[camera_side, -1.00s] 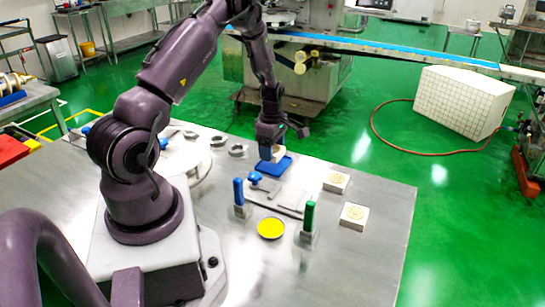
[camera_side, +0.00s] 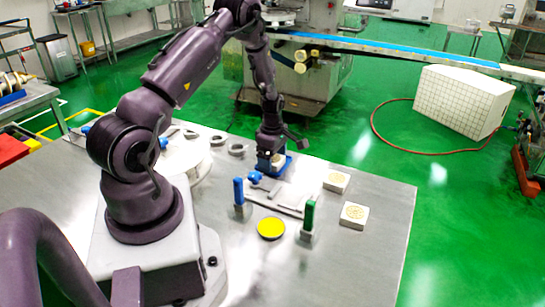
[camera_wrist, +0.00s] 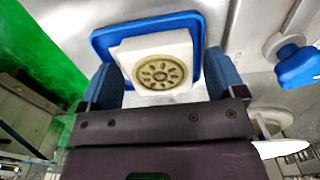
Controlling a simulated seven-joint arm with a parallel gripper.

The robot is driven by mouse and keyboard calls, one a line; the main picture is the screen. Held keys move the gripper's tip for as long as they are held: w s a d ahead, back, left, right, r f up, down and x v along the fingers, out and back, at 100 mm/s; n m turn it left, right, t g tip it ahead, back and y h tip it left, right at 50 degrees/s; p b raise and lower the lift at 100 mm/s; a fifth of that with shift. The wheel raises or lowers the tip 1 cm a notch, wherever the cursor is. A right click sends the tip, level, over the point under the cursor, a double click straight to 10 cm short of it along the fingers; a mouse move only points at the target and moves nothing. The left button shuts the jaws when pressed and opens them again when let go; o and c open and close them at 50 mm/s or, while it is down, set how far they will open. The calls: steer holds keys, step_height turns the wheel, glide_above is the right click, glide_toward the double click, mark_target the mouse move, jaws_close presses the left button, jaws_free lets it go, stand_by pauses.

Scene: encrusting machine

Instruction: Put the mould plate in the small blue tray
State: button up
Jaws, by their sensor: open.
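The mould plate (camera_wrist: 122,62), a white square block with a round patterned face, lies on the small blue tray (camera_wrist: 196,22) in the wrist view. It looks slightly turned against the tray, and its near edge is partly hidden by my gripper. The tray also shows in the side view (camera_side: 286,164), with my gripper (camera_side: 270,164) low over it. In the wrist view my gripper (camera_wrist: 163,80) is open, with one blue finger on each side of the plate and a gap visible at the right finger.
Two white patterned blocks (camera_side: 337,182) (camera_side: 354,215) lie to the right on the steel table (camera_side: 375,240). A blue-handled tool (camera_side: 239,192), a green-handled one (camera_side: 309,215) and a yellow dish (camera_side: 271,228) stand nearer. Metal rings (camera_side: 237,149) lie left of the tray.

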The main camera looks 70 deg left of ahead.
mark_target(273, 158)
steer(key=shift+r, duration=0.15)
step_height(273, 158, up, 12)
steer(key=w+d+r+m+t, duration=0.2)
steer(key=d+r+m, duration=0.5)
steer(key=d+r, duration=0.25)
steer(key=s+d+r+m+t, duration=0.1)
steer(key=s+d+r+m, duration=0.5)
steer(key=d+m, duration=0.3)
steer(key=s+d+r+m+t, duration=0.2)
steer(key=s+d+r+m, duration=0.4)
steer(key=s+d+m, duration=0.2)
steer(key=shift+d+m+t, duration=0.3)
steer(key=shift+d+m, duration=0.85)
steer(key=shift+m, duration=0.35)
steer(key=shift+r, duration=0.15)
